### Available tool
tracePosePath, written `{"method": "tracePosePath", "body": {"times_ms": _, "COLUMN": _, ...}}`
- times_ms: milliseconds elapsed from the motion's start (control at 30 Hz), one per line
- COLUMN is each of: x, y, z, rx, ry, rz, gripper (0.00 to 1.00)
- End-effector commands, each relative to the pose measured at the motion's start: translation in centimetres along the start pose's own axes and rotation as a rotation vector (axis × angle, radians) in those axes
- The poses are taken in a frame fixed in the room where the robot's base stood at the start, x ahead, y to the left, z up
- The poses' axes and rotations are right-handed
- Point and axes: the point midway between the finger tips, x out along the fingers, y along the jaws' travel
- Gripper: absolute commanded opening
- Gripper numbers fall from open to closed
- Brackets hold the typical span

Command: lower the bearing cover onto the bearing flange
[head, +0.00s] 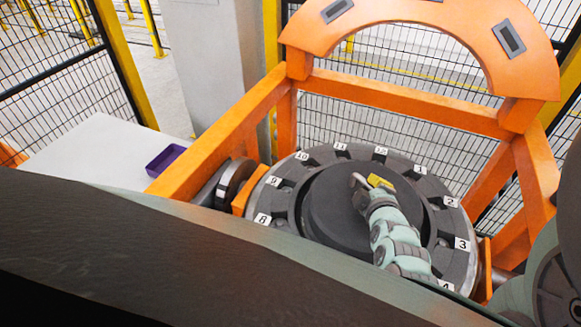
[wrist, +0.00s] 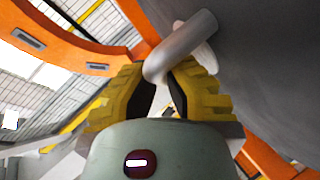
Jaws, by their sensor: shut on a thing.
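The bearing cover (head: 328,208) is a dark round disc within the outline of the numbered bearing flange (head: 279,196) in the head view. I cannot tell whether a gap separates them. My gripper (head: 372,183) reaches over the cover from the lower right. In the wrist view its yellow fingers (wrist: 160,85) are shut on the cover's grey bent handle (wrist: 182,45). The cover's dark face (wrist: 265,65) fills the right of that view. My forearm hides the flange's lower right part, and my body hides its near edge.
An orange frame (head: 235,125) surrounds the flange, with an orange arch (head: 420,14) behind it. A white table (head: 90,160) with a purple bin (head: 166,160) stands at left. Mesh fencing (head: 75,75) and a grey column (head: 208,70) close off the back.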

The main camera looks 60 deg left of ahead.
Motion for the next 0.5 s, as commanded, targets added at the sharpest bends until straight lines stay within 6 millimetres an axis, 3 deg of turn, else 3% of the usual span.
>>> {"method": "tracePosePath", "body": {"times_ms": 267, "x": 0.30, "y": -0.52, "z": 0.10, "rx": -0.002, "ry": 0.005, "rz": 0.003, "gripper": 0.00}}
{"method": "tracePosePath", "body": {"times_ms": 300, "x": 0.29, "y": -0.51, "z": 0.09, "rx": -0.002, "ry": 0.005, "rz": 0.003, "gripper": 0.12}}
{"method": "tracePosePath", "body": {"times_ms": 500, "x": 0.25, "y": -0.49, "z": 0.09, "rx": -0.002, "ry": 0.004, "rz": 0.001, "gripper": 0.32}}
